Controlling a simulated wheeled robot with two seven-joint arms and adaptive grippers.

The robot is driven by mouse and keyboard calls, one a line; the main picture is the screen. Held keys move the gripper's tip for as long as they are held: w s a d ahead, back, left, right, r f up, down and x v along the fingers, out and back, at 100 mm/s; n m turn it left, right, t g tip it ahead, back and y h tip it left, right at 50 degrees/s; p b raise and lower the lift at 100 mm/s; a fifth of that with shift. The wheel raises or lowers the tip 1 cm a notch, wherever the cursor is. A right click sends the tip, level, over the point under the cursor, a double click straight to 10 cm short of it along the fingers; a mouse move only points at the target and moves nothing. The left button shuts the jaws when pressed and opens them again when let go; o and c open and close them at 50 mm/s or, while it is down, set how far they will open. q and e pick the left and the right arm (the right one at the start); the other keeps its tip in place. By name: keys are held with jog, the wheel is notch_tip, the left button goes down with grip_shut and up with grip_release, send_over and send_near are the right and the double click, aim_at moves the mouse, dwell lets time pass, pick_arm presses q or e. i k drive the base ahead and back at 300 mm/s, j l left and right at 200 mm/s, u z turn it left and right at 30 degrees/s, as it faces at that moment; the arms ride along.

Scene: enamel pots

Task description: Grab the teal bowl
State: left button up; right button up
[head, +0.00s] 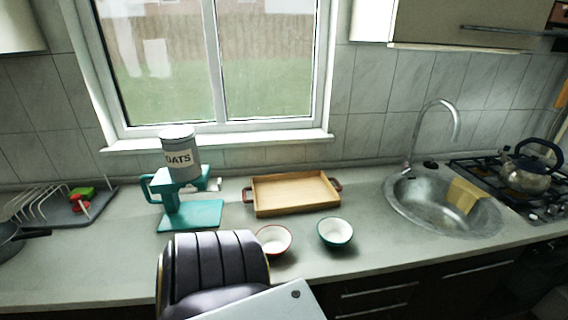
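The teal bowl (335,233) is a small bowl with a teal outside and a white inside. It stands upright on the worktop in front of the wooden tray, to the right of a similar bowl with a red rim (273,240). Nothing touches it, and it looks empty. Neither of my grippers shows in the head view.
A wooden tray (296,209) with dark handles lies behind the bowls. An oats tin (179,154) sits on a teal scale-like stand (192,216) at left. A sink (443,218) and a kettle (526,172) on the hob are at right. Worktop between bowl and sink is clear.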

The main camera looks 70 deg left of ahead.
aim_at(335, 232)
jog(key=u, duration=2)
